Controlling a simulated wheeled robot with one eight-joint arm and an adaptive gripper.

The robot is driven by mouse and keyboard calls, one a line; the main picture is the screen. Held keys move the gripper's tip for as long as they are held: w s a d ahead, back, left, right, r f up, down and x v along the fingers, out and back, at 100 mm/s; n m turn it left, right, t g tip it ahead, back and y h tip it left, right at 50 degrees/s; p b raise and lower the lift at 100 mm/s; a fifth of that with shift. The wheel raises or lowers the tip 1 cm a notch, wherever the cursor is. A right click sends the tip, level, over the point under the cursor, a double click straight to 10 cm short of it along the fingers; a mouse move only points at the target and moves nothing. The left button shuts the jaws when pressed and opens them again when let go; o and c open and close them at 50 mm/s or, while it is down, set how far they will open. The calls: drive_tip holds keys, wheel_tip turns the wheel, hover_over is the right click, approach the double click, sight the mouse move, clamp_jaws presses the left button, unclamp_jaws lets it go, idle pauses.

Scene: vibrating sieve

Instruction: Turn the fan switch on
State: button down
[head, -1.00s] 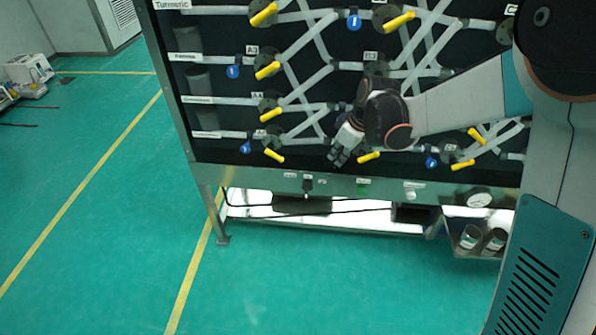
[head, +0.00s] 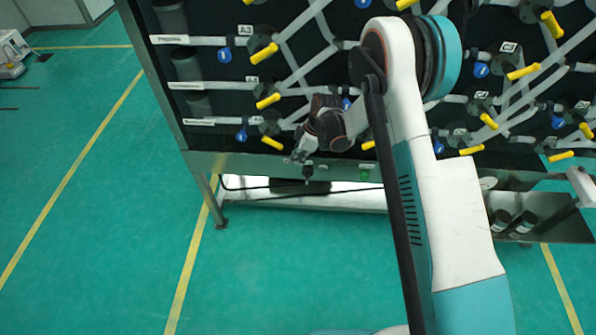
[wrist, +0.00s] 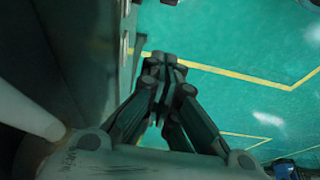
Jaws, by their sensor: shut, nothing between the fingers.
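A small dark switch knob (head: 307,173) sits on the grey metal strip along the bottom of the pipe panel in the head view. It may be the fan switch; its labels are too small to read. My gripper (head: 296,159) is in front of the strip, close to the knob's upper left. I cannot tell whether it touches anything there. In the wrist view my gripper (wrist: 162,62) has its fingers together and empty, with the panel side to its left.
A green button (head: 364,174) is on the strip to the right of the knob. Yellow valve handles (head: 273,142) and blue tags (head: 242,135) stand out from the panel above. A metal tray with dark cups (head: 510,222) is at lower right. The green floor in front is clear.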

sight(307, 177)
drive_tip(key=shift+f, duration=0.1)
idle(0.3)
drive_tip(key=b+x, duration=0.4)
drive_tip(key=x, duration=0.7)
drive_tip(key=d, duration=0.2)
drive_tip(key=d+r+b, duration=0.1)
drive_tip(key=d, duration=0.1)
drive_tip(key=shift+s+d, duration=0.1)
drive_tip(key=shift+d, duration=0.05)
